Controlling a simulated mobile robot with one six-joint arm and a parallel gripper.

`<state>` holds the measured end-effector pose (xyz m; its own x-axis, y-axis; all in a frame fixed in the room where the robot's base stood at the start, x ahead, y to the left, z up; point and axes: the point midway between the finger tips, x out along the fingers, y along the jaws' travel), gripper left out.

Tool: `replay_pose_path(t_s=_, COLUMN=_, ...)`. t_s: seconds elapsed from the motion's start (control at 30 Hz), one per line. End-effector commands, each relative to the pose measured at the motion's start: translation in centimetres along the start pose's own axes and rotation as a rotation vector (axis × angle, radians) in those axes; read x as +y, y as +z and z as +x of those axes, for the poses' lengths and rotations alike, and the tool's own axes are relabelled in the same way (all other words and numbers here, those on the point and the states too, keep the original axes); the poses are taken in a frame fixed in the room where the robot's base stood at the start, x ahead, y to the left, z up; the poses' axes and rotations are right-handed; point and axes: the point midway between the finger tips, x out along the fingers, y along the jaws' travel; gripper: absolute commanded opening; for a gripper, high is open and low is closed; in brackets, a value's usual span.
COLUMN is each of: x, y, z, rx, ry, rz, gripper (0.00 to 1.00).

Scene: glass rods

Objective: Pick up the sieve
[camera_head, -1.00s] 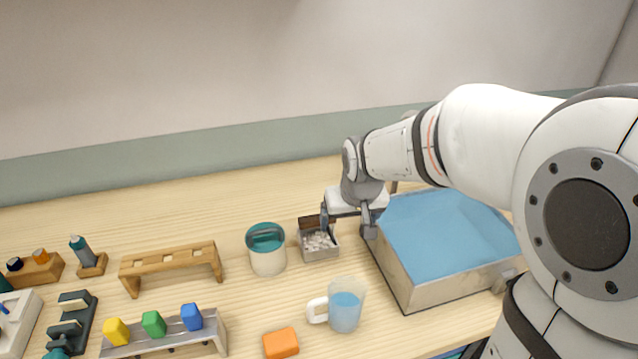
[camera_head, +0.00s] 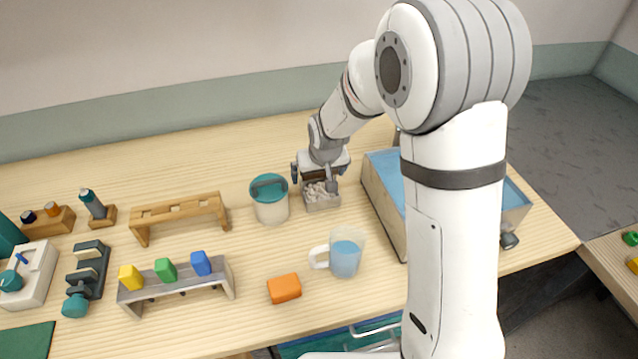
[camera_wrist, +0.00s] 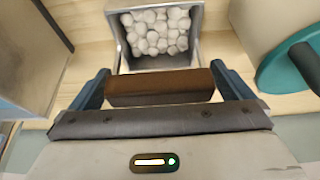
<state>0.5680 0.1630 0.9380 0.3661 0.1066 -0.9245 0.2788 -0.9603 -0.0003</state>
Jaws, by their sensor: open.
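My gripper (camera_head: 314,178) is open at the sieve's back side. In the wrist view its two blue-grey fingers (camera_wrist: 162,86) stand on either side of the handle, one near each end, with small or unclear gaps. The white lumps (camera_wrist: 155,32) show inside the box beyond the handle.
The teal-lidded pot (camera_head: 270,203) stands close left of the sieve, and the basin (camera_head: 383,205) close right. A mug of blue liquid (camera_head: 346,258) and an orange block (camera_head: 284,288) are in front. A wooden rack (camera_head: 180,210) is further left. Table behind the sieve is clear.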

Motion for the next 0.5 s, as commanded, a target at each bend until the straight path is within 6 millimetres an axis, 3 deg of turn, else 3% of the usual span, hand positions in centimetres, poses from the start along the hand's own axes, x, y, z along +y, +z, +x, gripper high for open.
replay_pose_path(t_s=0.27, x=0.06, y=-0.03, z=0.32, rx=0.002, ry=0.000, rz=0.001, gripper=1.00)
replay_pose_path(t_s=0.5, x=0.09, y=-0.01, z=0.30, rx=0.001, ry=0.001, rz=0.001, gripper=0.81)
